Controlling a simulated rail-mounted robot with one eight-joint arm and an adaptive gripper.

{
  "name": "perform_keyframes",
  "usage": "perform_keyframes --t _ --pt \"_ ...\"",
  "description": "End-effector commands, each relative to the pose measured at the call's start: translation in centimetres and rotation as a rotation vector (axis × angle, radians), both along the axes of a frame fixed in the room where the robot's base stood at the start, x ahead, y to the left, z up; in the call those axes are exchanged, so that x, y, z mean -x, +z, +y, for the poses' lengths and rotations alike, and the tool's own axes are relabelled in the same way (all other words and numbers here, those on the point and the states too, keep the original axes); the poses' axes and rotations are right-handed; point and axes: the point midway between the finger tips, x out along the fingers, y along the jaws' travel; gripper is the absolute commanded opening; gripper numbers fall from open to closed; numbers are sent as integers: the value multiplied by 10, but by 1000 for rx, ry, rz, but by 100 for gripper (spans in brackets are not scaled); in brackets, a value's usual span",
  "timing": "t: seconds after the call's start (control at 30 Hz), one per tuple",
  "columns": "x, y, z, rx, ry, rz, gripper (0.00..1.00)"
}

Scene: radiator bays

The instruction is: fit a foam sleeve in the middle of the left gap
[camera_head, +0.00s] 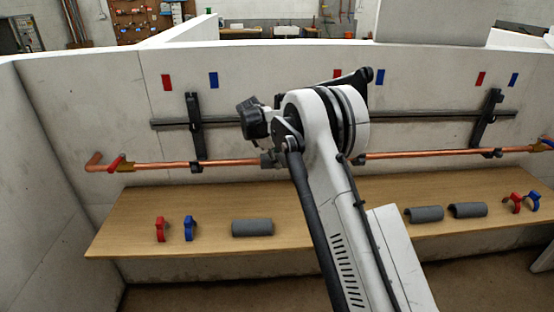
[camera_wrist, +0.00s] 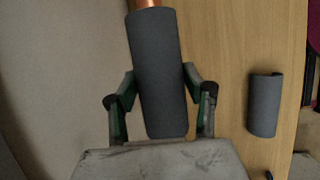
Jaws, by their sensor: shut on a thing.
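My gripper (camera_wrist: 160,88) is shut on a grey foam sleeve (camera_wrist: 157,70), with one finger on each side of it in the wrist view. The copper pipe (camera_wrist: 147,4) shows just beyond the sleeve's far end, in line with it. I cannot tell whether the sleeve is seated around the pipe. In the head view, a small grey part shows at the pipe (camera_head: 220,163), left of my arm, in the left gap; my arm hides the rest. Another foam sleeve (camera_head: 252,227) lies on the wooden shelf, also in the wrist view (camera_wrist: 263,105).
Two more sleeves (camera_head: 424,214) (camera_head: 468,210) lie on the shelf (camera_head: 140,215) at right. Red (camera_head: 160,229) and blue (camera_head: 189,228) clips stand at its left, another pair at right. A dark bracket (camera_head: 194,125) stands at the left gap's left side.

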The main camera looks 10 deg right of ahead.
Motion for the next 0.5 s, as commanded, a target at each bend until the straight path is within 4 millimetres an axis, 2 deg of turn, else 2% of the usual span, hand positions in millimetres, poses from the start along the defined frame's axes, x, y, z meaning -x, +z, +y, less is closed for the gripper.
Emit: perform_keyframes --t 0.1,0.13,0.27,0.5 --pt "0 -2 0 0 0 0 25" --pt "0 -1 0 0 0 0 49" --pt "0 -1 0 0 0 0 66" --pt "0 -1 0 0 0 0 68"
